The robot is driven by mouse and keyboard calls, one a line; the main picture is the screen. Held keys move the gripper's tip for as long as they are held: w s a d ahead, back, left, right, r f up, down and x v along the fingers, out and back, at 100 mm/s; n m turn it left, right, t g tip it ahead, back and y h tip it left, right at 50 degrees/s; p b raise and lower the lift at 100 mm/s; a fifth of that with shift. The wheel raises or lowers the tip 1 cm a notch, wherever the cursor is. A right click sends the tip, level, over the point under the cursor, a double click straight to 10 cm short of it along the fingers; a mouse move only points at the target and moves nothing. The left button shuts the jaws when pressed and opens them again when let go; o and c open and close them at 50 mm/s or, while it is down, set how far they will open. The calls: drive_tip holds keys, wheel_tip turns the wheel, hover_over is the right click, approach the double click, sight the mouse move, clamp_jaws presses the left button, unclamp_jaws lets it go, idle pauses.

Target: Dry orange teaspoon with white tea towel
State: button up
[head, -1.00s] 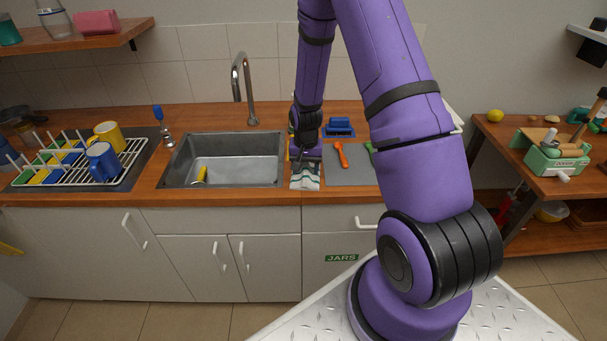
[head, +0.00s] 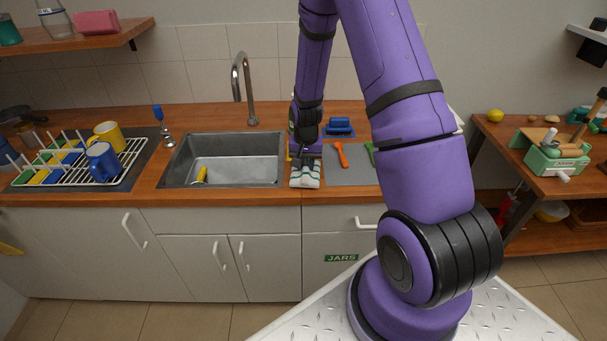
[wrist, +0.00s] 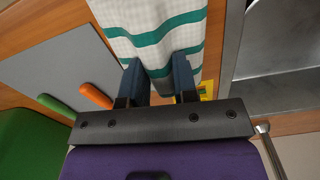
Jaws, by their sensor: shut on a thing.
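The white tea towel with green stripes (head: 306,176) hangs over the counter's front edge, just right of the sink. My gripper (wrist: 158,76) is shut on the towel, pinching a fold of it (wrist: 158,38) between its two dark fingers in the wrist view. In the head view my gripper (head: 305,153) is low over the towel's back part, and my wrist hides some of the towel. The orange teaspoon (head: 341,155) lies on the grey mat (head: 350,177), right of the towel and apart from my gripper. Its orange end also shows in the wrist view (wrist: 95,96).
A green utensil (head: 370,150) lies on the mat, partly behind my arm. A blue item (head: 339,127) stands behind the mat. The sink (head: 225,168) with a yellow item (head: 201,174) is left of the towel. A rack with mugs (head: 102,163) stands farther left.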

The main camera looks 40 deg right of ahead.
drive_tip(key=shift+r, duration=1.9)
